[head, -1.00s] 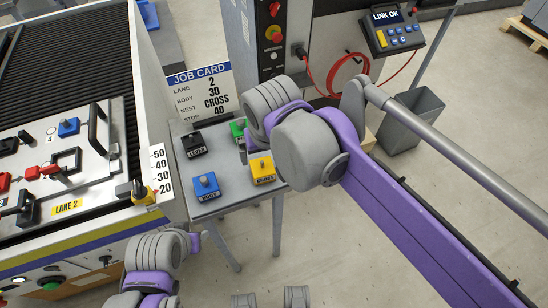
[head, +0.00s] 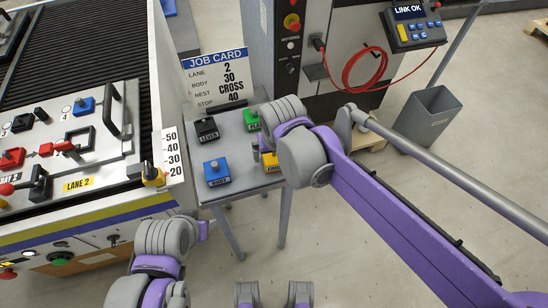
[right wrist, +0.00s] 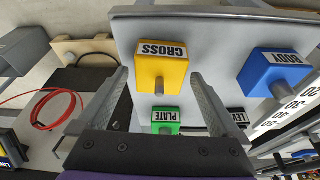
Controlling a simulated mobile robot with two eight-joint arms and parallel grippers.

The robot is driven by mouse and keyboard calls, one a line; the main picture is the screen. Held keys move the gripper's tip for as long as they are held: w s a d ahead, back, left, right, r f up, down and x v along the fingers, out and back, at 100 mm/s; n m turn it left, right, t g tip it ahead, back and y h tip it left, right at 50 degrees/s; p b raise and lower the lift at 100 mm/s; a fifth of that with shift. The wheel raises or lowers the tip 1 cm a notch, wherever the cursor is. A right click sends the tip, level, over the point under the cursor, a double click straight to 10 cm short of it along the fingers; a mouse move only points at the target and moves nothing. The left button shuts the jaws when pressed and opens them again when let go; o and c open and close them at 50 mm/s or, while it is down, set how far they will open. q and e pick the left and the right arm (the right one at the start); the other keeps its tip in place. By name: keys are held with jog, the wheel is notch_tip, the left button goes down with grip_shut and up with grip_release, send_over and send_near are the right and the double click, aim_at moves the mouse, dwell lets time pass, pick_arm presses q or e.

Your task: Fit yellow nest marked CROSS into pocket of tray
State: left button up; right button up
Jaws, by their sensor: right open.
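The yellow nest marked CROSS (right wrist: 162,68) stands on the small grey side table. In the head view the yellow nest (head: 270,161) is mostly covered by my right arm. My right gripper (right wrist: 160,76) is open, its two fingers reaching toward either side of the yellow nest in the right wrist view. I cannot tell if they touch it. The grey tray (head: 112,148) lies on the conveyor at the left, above the LANE 2 label. It has a square dark-rimmed opening (head: 80,138) with a red clamp beside it.
A blue BODY block (head: 215,170), black LEVER block (head: 206,130) and green PLATE block (head: 251,119) share the side table (head: 228,147). The job card (head: 216,78) stands behind them. A black handle (head: 112,107) rises from the tray. A red cable (head: 365,70) hangs behind.

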grip_shut()
dwell(0.4)
jog(key=shift+r, duration=0.1)
